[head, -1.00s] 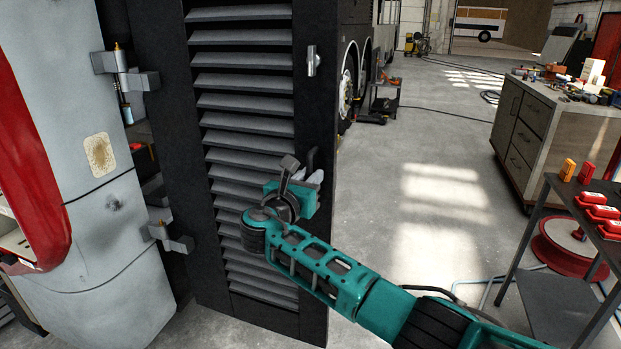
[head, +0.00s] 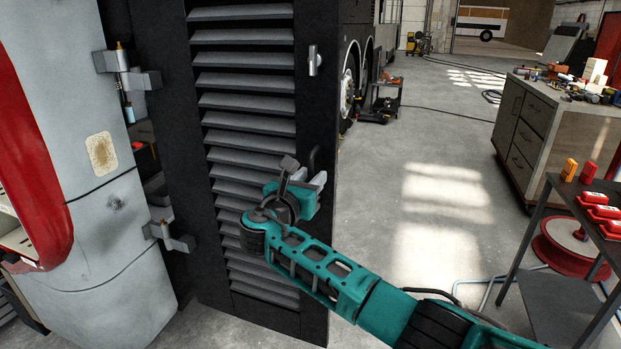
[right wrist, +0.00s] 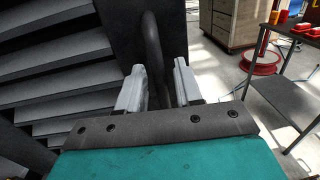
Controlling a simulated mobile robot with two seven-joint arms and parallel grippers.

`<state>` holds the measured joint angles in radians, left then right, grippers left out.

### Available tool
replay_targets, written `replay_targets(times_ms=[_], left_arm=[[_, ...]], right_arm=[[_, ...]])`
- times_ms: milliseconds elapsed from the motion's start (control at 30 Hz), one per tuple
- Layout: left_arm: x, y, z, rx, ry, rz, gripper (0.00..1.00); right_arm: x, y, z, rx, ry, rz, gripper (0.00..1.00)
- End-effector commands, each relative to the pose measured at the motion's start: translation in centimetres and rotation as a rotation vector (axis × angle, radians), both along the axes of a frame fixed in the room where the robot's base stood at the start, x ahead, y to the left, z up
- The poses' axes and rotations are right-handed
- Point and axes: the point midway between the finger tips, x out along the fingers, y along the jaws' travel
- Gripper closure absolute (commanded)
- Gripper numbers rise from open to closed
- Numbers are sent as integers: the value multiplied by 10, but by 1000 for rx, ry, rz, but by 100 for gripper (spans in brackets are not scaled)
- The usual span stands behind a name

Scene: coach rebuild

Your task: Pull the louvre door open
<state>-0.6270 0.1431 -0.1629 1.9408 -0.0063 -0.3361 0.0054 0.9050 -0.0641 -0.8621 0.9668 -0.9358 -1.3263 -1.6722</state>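The louvre door (head: 246,108) is a tall black frame with grey slanted slats, standing left of centre in the head view. Its dark curved bar handle (head: 315,158) is on the right part of the frame. In the right wrist view the handle (right wrist: 152,42) runs down between my fingers, nearer the left one. My right gripper (right wrist: 158,88) is open around the handle, with a gap showing beside the bar. The handle's lower end is hidden behind the gripper. In the head view my right gripper (head: 318,182) is partly hidden by its own wrist. My left gripper is not in view.
A small silver latch (head: 314,60) is higher on the door frame. A pale curved panel (head: 95,200) with hinge brackets stands at left. A workbench (head: 545,135) and a dark cart (head: 545,290) are at right. The floor between door and bench is largely clear.

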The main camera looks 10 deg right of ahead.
Motion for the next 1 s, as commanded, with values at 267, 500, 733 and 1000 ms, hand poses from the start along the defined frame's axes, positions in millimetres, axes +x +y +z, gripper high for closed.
replay_targets(times_ms=[267,500,733,1000], left_arm=[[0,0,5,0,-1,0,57],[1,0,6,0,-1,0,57],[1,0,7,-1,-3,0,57],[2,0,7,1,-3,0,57]], right_arm=[[-43,31,0,5,0,6,65],[-84,58,-1,3,1,4,65],[-101,69,-1,0,2,1,65],[-102,70,0,1,1,1,65]])
